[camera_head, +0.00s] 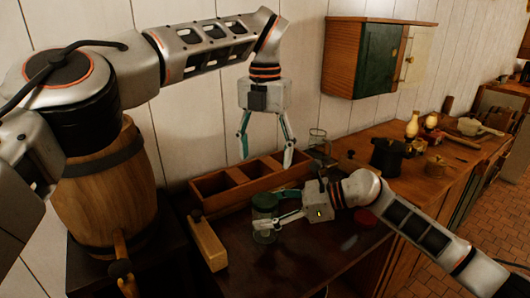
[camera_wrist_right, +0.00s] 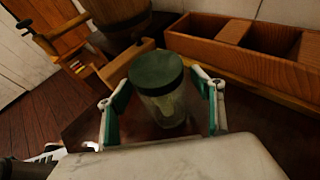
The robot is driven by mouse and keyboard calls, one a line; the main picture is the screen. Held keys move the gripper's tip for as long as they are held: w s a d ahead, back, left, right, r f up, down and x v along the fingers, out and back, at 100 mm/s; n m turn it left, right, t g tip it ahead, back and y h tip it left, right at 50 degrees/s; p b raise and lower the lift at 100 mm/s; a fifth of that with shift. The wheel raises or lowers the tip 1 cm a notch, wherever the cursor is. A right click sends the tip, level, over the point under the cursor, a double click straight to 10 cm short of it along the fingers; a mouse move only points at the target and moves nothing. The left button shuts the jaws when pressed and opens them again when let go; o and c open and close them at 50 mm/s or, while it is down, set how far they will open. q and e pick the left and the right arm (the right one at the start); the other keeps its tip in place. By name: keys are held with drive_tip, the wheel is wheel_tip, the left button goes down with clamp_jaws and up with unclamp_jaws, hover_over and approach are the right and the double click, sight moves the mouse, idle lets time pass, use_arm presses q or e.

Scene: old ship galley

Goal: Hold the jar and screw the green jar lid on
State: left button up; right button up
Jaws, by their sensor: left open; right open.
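A clear glass jar (camera_head: 265,236) stands upright on the dark worktop. The green jar lid (camera_head: 264,201) sits on its mouth; I cannot tell whether the threads are engaged. In the right wrist view the lid (camera_wrist_right: 157,70) is above the jar's glass body (camera_wrist_right: 164,108). My right gripper (camera_head: 267,208) is open, with one finger on each side of the jar and gaps showing in the wrist view. My left gripper (camera_head: 266,158) is open and empty, pointing down above the wooden box, behind and higher than the jar.
A compartmented wooden box (camera_head: 238,184) lies behind the jar. A wooden block (camera_head: 207,243) is left of it, and a barrel (camera_head: 105,190) stands further left. A red lid (camera_head: 366,217) lies to the right, beside my right arm. Another glass jar (camera_head: 318,137) stands at the back.

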drive_tip(key=v, duration=1.1)
drive_tip(key=shift+d, duration=0.15)
drive_tip(key=shift+s, duration=0.1)
